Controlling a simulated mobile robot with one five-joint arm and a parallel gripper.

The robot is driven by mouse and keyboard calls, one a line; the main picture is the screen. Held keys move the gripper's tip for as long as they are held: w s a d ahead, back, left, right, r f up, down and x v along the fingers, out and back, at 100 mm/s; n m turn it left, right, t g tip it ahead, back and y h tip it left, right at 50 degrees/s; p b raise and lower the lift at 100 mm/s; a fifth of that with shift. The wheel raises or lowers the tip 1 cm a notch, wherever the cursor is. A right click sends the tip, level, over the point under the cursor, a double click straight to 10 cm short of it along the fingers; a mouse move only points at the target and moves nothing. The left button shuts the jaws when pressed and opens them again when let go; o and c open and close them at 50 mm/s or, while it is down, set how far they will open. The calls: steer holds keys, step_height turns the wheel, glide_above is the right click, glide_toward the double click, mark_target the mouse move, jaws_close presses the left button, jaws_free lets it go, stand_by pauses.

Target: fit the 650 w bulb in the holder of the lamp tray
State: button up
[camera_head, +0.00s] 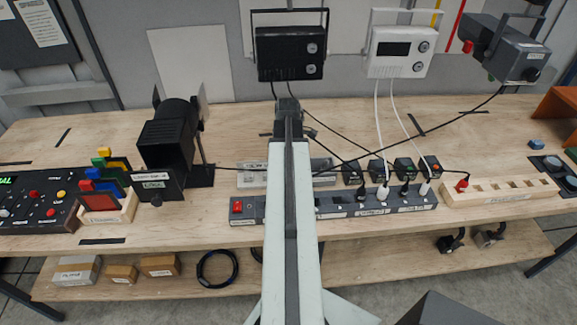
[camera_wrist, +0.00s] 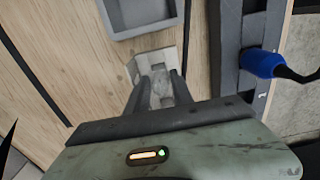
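My gripper (camera_wrist: 160,78) points down at the wooden bench top in the wrist view, its two dark fingers a little apart. A pale grey piece (camera_wrist: 160,92) shows between the fingers; I cannot tell if they grip it or if it lies below. A whitish angled piece (camera_wrist: 142,68) shows just past the fingertips. In the head view my gripper (camera_head: 288,112) is small and dark, over the back middle of the bench. A pale grey labelled tray (camera_head: 252,176) lies partly behind my arm; I cannot tell whether it is the lamp tray. I cannot make out a 650 W bulb or the holder.
A power strip (camera_head: 245,208) with plugs and cables runs under my arm. A wooden socketed block (camera_head: 500,192) stands right, a black lamp (camera_head: 168,140) left. A grey tray (camera_wrist: 140,14) and a blue plug (camera_wrist: 262,63) are near my gripper. The bench's back right is fairly clear.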

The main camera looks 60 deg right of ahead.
step_height(320, 180, down, 2)
steer(key=shift+f+b, duration=0.15)
steer(key=shift+b, duration=0.4)
steer(key=shift+c, duration=0.3)
jaws_close()
steer(key=shift+r+p, duration=2.15)
